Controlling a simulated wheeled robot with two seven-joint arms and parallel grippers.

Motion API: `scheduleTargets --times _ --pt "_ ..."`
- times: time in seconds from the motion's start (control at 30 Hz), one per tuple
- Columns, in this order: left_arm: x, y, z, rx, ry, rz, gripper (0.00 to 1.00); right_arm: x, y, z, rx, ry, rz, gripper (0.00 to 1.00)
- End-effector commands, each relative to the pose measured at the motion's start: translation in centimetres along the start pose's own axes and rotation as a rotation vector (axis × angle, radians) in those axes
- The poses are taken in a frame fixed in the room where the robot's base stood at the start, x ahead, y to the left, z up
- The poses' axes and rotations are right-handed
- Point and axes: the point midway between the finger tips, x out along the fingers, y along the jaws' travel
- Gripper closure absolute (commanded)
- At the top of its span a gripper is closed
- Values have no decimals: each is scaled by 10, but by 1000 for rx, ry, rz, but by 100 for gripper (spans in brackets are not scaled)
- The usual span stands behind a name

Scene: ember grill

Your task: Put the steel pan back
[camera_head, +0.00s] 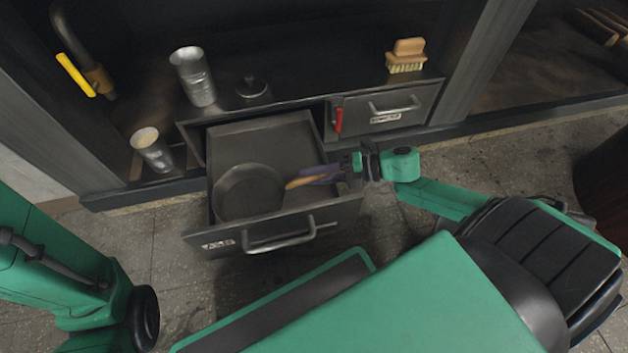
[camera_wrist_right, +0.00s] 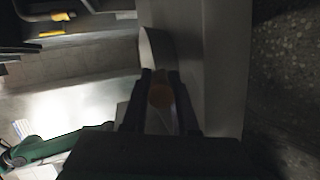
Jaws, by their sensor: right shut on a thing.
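The steel pan (camera_head: 248,192) is dark and round and sits in the open left drawer (camera_head: 232,140), near its front. Its handle (camera_head: 309,178) points right, toward the drawer's right wall. My right gripper (camera_head: 350,168) is shut on the handle's end from the right side. In the right wrist view, the round brown handle end (camera_wrist_right: 160,96) shows between the two fingers, and part of the pale pan rim stands beyond. I cannot tell whether the pan touches the drawer floor. My left arm enters at the lower left, and its gripper is out of view.
The right drawer (camera_head: 372,112) is closed, with a red tag (camera_head: 338,120) at its left. A metal cup (camera_head: 193,76), a small lid (camera_head: 251,87) and a brush (camera_head: 406,56) stand on the cabinet top. Another cup (camera_head: 152,150) stands left of the open drawer.

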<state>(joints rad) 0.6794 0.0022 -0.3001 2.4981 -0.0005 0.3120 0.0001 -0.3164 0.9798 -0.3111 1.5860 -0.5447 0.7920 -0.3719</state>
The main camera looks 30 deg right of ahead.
Motion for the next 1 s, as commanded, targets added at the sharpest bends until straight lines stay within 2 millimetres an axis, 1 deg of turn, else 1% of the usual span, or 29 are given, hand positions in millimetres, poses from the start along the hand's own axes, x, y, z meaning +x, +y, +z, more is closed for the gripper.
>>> scheduleTargets --times 0.17,0.27,0.3,0.33,0.7,0.8,0.87,0.97,1.0 --pt "1 0 0 0 -1 0 53 0 2 0 -2 0 3 100" --pt "-1 0 0 0 -1 0 53 0 0 1 -2 0 3 100" --pt "-1 0 0 0 -1 0 53 0 -2 1 -2 -1 0 69" --pt "-1 0 0 0 -1 0 53 0 -1 1 -2 -1 0 60" --pt "-1 0 0 -1 -2 0 53 0 -1 1 -2 -1 0 60" --pt "1 0 1 -1 -2 0 53 -1 2 0 -2 0 0 60" --pt "5 -1 2 -1 -1 0 53 -5 3 0 0 -1 -1 60" --pt "15 -3 6 -1 1 0 53 -20 5 0 2 -1 -2 60" --pt "19 -4 7 -1 3 0 53 -27 6 0 1 -3 -3 60"
